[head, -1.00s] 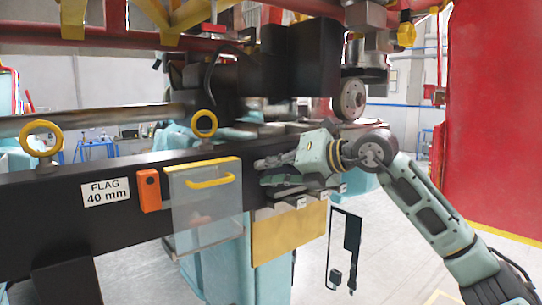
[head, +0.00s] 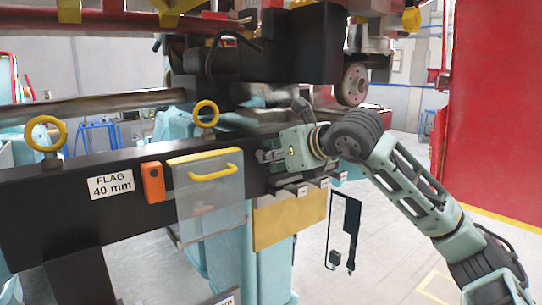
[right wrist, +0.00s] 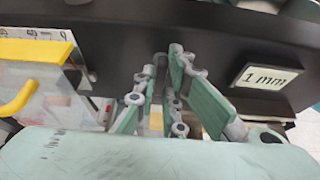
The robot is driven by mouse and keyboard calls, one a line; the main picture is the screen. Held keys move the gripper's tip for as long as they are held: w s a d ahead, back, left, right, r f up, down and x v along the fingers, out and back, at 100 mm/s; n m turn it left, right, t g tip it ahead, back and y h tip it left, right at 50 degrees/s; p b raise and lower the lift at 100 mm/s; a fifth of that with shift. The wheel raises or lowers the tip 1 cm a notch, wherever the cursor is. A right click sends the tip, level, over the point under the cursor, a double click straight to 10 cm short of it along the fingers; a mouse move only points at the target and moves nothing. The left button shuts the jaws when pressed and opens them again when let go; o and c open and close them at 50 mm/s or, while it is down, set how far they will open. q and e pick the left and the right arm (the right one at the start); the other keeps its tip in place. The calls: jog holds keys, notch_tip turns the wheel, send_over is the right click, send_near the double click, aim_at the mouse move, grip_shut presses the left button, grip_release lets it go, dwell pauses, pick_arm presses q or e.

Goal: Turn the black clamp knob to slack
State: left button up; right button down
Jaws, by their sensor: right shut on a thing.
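My right gripper (head: 266,157) is at the front face of the black beam (head: 70,200), just right of the clear cover. In the right wrist view its two green-grey fingers (right wrist: 167,58) come close together at the tips against the dark beam. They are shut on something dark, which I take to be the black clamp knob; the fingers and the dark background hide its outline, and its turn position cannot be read. My left gripper is not in view.
A clear cover (head: 208,212) with a yellow handle hangs beside my right gripper; an orange box (head: 153,182) is left of it. Below the gripper are a tan panel (head: 290,228) and labelled blocks; a "1 mm" label (right wrist: 268,77) is close right. Heavy black machinery (head: 300,45) stands above.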

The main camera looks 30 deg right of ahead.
jog(key=shift+f, duration=0.15)
dwell(0.4)
jog(key=c, duration=1.8)
grip_release()
jog(key=shift+c, duration=0.2)
jog(key=a+v, duration=0.1)
jog(key=v, duration=1.1)
jog(key=shift+d, duration=0.4)
